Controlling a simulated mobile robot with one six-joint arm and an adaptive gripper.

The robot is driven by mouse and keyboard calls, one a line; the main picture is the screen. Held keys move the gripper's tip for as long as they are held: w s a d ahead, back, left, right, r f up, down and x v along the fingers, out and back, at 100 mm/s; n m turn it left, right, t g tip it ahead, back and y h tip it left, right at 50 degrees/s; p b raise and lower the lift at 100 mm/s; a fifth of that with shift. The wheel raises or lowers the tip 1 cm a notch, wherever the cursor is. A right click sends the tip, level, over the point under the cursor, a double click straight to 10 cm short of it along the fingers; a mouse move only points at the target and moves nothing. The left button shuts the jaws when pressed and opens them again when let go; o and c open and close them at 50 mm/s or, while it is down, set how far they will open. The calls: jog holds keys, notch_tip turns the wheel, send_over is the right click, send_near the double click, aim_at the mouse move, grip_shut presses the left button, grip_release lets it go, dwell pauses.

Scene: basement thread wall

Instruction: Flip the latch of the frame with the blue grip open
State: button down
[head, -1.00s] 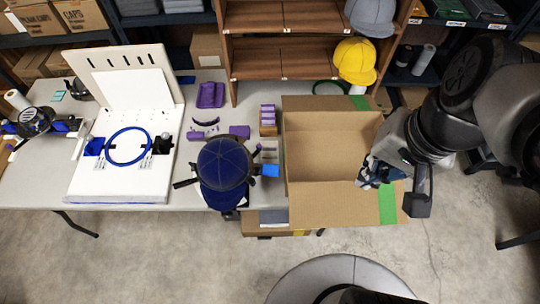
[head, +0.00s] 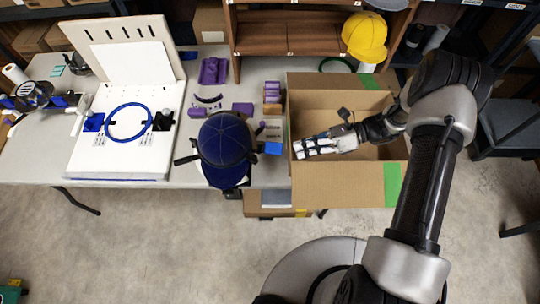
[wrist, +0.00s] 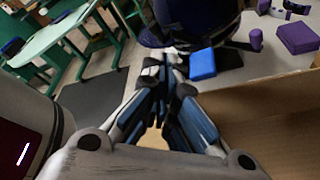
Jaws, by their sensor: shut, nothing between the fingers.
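A navy cap (head: 226,138) sits on a dark frame at the middle of the table, with a blue grip (head: 273,148) sticking out to its right. In the wrist view the blue grip (wrist: 202,64) lies just beyond my fingertips, slightly right, with the dark cap (wrist: 195,22) behind it. I cannot make out the latch or its position. My gripper (head: 300,149) is shut and empty, over the left part of the open cardboard box, pointing left toward the blue grip and apart from it. Its closed fingers show in the wrist view (wrist: 165,68).
The open cardboard box (head: 345,185) lies under my gripper, its wall close by. A white board (head: 120,160) with a blue hoop (head: 106,133) stands at left. Purple pieces (head: 214,71) lie behind the cap. A wooden shelf (head: 290,38) with a yellow cap (head: 364,36) stands at the back.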

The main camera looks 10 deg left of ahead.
aim_at(260, 149)
jog(key=f, duration=0.1)
jog(key=f+m, duration=0.1)
jog(key=shift+s+a+f+y, duration=0.15)
jog(key=shift+a+f+y, duration=0.15)
jog(key=shift+f, duration=0.1)
jog(key=b+x, duration=0.1)
jog(key=x, duration=0.9)
jog(key=shift+b, duration=0.4)
